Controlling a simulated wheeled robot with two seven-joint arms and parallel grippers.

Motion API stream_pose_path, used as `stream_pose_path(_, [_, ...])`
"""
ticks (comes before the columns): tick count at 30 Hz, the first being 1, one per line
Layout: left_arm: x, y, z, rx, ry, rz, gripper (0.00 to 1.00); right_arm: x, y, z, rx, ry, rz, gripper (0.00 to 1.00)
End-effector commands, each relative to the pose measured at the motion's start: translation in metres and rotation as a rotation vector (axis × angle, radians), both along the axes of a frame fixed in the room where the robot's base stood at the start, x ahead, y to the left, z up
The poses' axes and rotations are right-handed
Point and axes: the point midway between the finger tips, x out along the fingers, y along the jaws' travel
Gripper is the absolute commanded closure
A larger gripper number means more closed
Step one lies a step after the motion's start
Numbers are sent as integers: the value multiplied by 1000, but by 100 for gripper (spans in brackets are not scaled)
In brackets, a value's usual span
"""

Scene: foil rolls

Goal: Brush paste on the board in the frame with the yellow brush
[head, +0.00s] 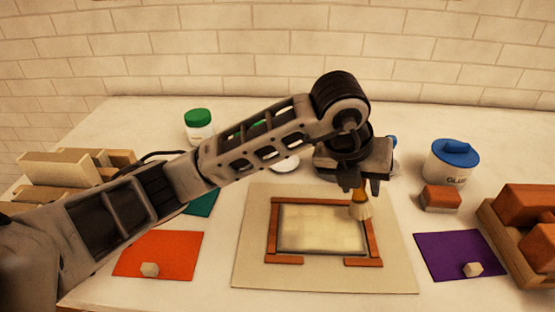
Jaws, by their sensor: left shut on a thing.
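A pale board (322,229) lies inside a reddish-brown wooden frame (273,222) on a beige mat (250,280). The frame's near side has a gap in the middle. My left gripper (358,184) is above the board's far right corner. It is shut on the yellow brush (360,205), which points down. The brush's pale bristles are over the frame's right side near that corner; I cannot tell whether they touch. The board's surface looks patchy. A white tub with a blue lid, marked "GLUE" (449,167), stands at the back right. My right gripper is not in view.
A white jar with a green lid (199,127) stands at the back left. An orange sheet (180,252) and a purple sheet (445,250) each carry a small pale block. A reddish block (440,197) and a wooden crate (515,262) are at right. Wooden pieces (60,172) lie at left.

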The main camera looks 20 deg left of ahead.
Motion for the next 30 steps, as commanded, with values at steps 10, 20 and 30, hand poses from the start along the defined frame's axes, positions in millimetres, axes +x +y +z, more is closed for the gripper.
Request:
stream_pose_path(10, [1, -2, 36, -2, -3, -5, 98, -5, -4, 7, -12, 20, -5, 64])
stream_pose_path(20, [1, -4, 61, -1, -2, -9, 98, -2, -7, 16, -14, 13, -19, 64])
stream_pose_path(30, [1, -4, 64, -1, -2, -9, 98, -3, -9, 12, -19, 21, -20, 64])
